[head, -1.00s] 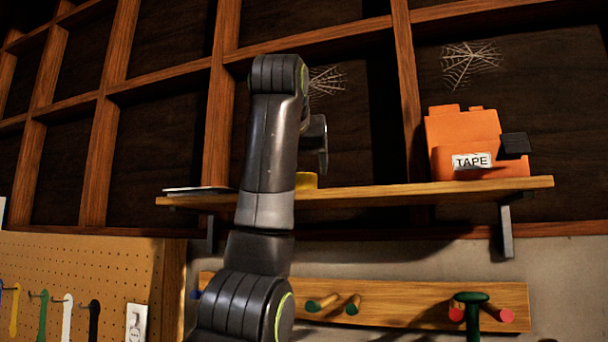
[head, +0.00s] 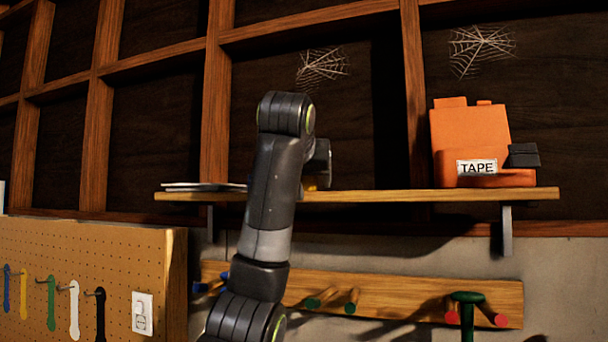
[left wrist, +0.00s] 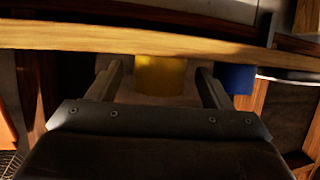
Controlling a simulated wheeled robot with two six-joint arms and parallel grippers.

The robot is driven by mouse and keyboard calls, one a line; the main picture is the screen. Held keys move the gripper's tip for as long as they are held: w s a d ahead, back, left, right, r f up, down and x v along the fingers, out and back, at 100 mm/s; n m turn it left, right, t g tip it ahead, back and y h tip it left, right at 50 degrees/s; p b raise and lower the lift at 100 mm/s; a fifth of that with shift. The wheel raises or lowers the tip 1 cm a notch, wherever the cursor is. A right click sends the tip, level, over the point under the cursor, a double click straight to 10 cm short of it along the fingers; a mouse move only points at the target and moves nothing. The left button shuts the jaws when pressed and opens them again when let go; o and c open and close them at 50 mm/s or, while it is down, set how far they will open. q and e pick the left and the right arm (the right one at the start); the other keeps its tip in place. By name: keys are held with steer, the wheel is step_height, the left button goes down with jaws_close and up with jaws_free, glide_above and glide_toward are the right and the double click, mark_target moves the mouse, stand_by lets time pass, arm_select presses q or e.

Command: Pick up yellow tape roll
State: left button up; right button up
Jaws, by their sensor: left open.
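The yellow tape roll (left wrist: 160,75) shows in the left wrist view between the two fingers of my left gripper (left wrist: 158,72). The fingers are open, one on each side of it, with gaps showing. In the head view only a sliver of the roll (head: 310,184) shows on the wooden shelf, mostly hidden behind my left arm and gripper (head: 320,165). My right gripper is not in view.
The wooden shelf (head: 400,195) also crosses the left wrist view (left wrist: 60,36). A blue object (left wrist: 239,79) is close beside one finger. An orange holder labelled TAPE (head: 468,135) stands at the shelf's right. Pegs on a rail (head: 410,298) are below.

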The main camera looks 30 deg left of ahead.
arm_select(q)
steer(key=c, duration=1.1)
steer(key=shift+r, duration=0.1)
